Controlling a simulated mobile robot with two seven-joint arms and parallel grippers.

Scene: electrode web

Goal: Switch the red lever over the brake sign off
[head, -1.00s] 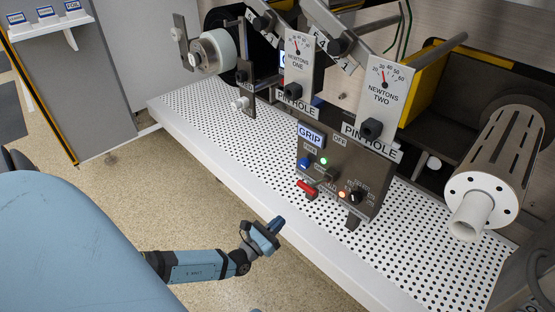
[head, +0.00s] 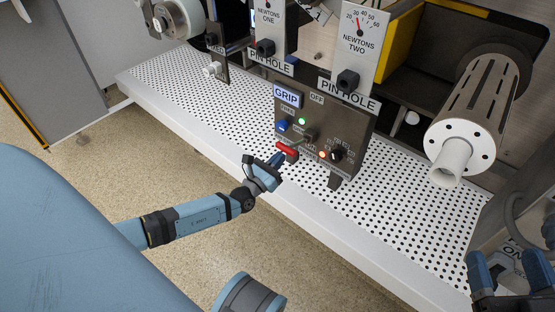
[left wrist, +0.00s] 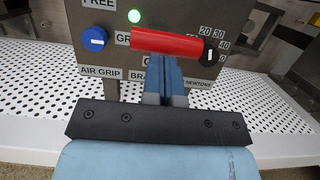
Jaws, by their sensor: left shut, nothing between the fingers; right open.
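The red lever (head: 287,150) sticks out from the lower front of the dark control panel (head: 350,118). In the left wrist view the red lever (left wrist: 182,45) lies roughly level across the panel. The brake sign (left wrist: 137,77) shows below it, partly hidden by my fingers. My left gripper (head: 277,160) is shut and empty, its tips right at the lever's underside. In the left wrist view the left fingertips (left wrist: 163,70) reach up to the lever; I cannot tell whether they touch. My right gripper (head: 512,265) is open and empty at the lower right.
A blue knob (left wrist: 94,39) and a lit green lamp (left wrist: 134,16) sit beside the lever. A black selector knob (head: 336,155) is to its right. The panel stands on a white perforated table (head: 400,215). A slotted roller (head: 482,115) projects at the right.

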